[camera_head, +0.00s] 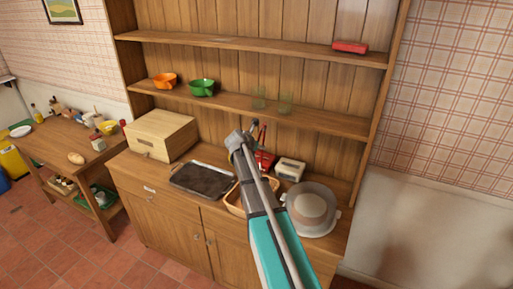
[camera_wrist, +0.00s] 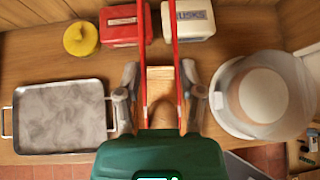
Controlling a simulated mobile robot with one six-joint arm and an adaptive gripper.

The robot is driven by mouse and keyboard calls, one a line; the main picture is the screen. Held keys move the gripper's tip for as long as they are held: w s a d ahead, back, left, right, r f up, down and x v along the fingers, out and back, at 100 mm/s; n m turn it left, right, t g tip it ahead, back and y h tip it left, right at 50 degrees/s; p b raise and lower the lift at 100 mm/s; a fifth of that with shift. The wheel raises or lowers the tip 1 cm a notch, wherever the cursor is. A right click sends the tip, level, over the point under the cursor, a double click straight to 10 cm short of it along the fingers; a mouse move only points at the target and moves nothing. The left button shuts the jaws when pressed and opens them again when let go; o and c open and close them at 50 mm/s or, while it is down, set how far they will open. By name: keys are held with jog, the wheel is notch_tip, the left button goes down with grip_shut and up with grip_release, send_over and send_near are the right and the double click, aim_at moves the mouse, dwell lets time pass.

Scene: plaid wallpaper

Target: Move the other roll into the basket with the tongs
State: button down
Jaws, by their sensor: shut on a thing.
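My gripper (camera_wrist: 161,92) is shut on red tongs (camera_wrist: 174,45), whose two long arms run up the wrist view, apart from each other. In the head view my gripper (camera_head: 250,140) is above the counter, in front of the shelves. The basket (camera_head: 233,200) stands on the counter beside the tray, partly hidden by my arm. A light wooden-coloured edge (camera_wrist: 160,72) and a brownish patch show between the tong arms; I cannot tell whether a roll is there. A roll (camera_head: 76,158) lies on the side table at the left.
A grey tray (camera_head: 202,181) lies bare on the counter (camera_head: 150,185). A wooden bread box (camera_head: 163,135), a red tin (camera_wrist: 125,25), a cream tin (camera_wrist: 190,20), a yellow pot (camera_wrist: 81,39) and a round covered dish (camera_head: 312,208) stand around. Shelves rise behind.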

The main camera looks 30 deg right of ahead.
jog(key=shift+f+b, duration=1.7)
jog(key=shift+f, duration=0.35)
jog(key=c, duration=0.7)
grip_release()
jog(key=shift+r, duration=0.1)
notch_tip(320, 180, up, 10)
jog(key=p, duration=1)
